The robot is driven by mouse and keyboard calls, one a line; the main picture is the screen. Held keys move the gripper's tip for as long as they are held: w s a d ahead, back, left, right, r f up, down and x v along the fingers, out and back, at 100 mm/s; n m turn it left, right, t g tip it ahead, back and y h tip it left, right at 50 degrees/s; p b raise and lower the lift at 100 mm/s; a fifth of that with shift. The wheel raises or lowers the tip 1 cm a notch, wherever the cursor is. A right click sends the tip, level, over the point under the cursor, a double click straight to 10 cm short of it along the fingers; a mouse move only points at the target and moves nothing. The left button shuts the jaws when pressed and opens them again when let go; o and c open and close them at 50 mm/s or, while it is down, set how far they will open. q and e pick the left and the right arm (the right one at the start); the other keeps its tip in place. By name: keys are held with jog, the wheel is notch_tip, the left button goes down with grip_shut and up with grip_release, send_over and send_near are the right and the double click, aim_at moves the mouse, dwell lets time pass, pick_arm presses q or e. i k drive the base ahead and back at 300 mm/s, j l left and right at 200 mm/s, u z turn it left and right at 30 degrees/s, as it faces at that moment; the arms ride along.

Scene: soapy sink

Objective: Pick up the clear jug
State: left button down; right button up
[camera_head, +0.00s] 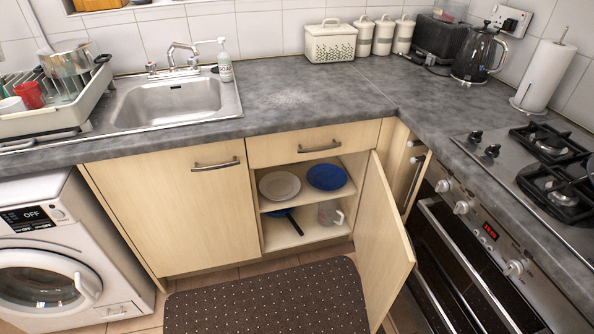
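The clear jug (329,213) stands on the lower shelf of the open base cupboard, at its right side. It is see-through and a pale handle shows on its right. The cupboard door (384,243) is swung open to the right of it. Neither of my grippers is in view.
A white plate (280,185) and a blue plate (327,177) are on the shelf above the jug. A dark blue pan (287,217) is left of the jug. A brown dotted mat (268,298) lies before the cupboard.

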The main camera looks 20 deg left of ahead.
aim_at(331, 214)
jog(key=j+z, duration=0.75)
jog(key=j, duration=0.15)
jog(key=k+j+z, duration=0.1)
jog(key=j+z, duration=0.25)
jog(key=i+j, duration=1)
jog(key=i, duration=0.2)
